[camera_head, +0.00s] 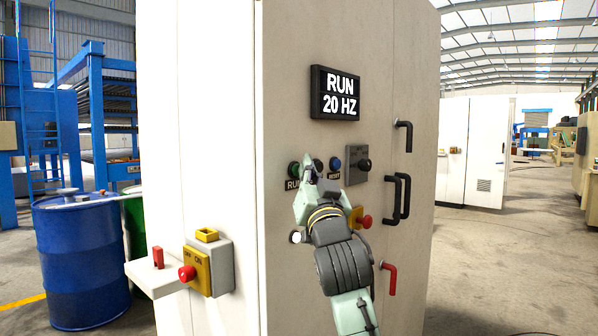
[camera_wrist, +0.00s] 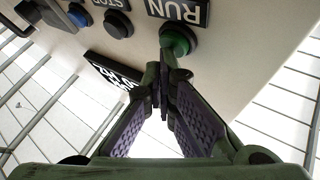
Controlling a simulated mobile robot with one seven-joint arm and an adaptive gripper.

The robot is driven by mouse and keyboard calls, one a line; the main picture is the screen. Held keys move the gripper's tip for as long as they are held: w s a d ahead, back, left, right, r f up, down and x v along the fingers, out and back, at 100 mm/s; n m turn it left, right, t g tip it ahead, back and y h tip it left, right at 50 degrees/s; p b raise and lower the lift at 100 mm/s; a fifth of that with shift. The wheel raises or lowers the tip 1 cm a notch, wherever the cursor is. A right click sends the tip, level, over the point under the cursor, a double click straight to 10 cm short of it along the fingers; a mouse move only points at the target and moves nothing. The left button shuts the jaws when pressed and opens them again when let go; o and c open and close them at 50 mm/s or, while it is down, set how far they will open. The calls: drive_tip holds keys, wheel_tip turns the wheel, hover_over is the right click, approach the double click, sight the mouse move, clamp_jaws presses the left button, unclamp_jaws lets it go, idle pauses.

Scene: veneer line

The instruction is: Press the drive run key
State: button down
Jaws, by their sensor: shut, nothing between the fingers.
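The drive run key is a round green button (camera_wrist: 177,40) beside a black label reading RUN (camera_wrist: 178,9), which is upside down in the wrist view. In the head view the green key (camera_head: 293,169) shows on the cabinet front, just left of my gripper (camera_head: 311,172). My gripper's fingertips (camera_wrist: 163,72) are shut together with nothing between them. They lie very close to the green key; I cannot tell whether they touch it. The display (camera_head: 336,93) above reads RUN 20 HZ.
A black STOP button (camera_wrist: 117,23) and a blue button (camera_head: 335,164) sit beside the key. A rotary switch (camera_head: 364,164), a red mushroom button (camera_head: 364,221) and black handles (camera_head: 403,137) are farther right. A switch box (camera_head: 207,264) juts out at lower left, near a blue drum (camera_head: 80,262).

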drive_tip(key=shift+s+d, duration=0.4)
drive_tip(key=shift+d, duration=0.1)
drive_tip(key=shift+d, duration=0.1)
drive_tip(key=s+d, duration=0.1)
drive_tip(key=d, duration=0.1)
drive_tip(key=s+d, duration=0.2)
drive_tip(key=shift+b, duration=0.3)
idle(0.4)
